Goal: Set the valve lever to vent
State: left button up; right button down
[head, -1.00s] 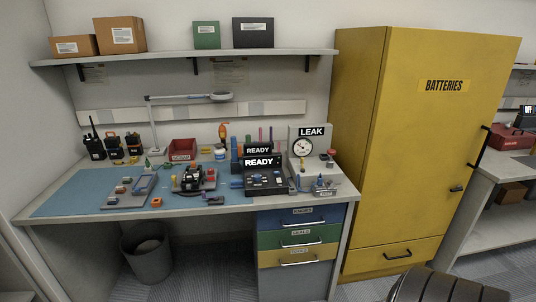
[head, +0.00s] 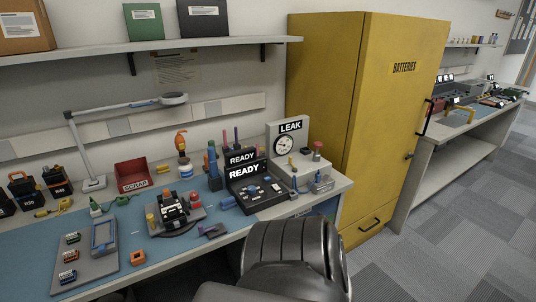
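The leak tester (head: 287,150) stands at the right end of the workbench, with a round dial gauge and a sign reading LEAK. Small fittings stand on its base, including a red-topped knob (head: 317,146) and a small yellowish upright part (head: 291,163). Which of these is the valve lever, and how it is set, is too small to tell. Neither of my grippers shows in the head view.
A black console (head: 258,191) reading READY stands left of the tester. A red scrap bin (head: 133,174), a lamp (head: 92,180) and a fixture (head: 173,210) are further left. A yellow battery cabinet (head: 375,110) stands to the right. The floor (head: 450,215) at right is open.

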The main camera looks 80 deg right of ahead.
aim_at(295, 170)
jog(key=z, duration=0.35)
jog(key=i, duration=0.7)
jog(key=z, duration=1.25)
jog(key=i, duration=0.55)
jog(key=z, duration=0.55)
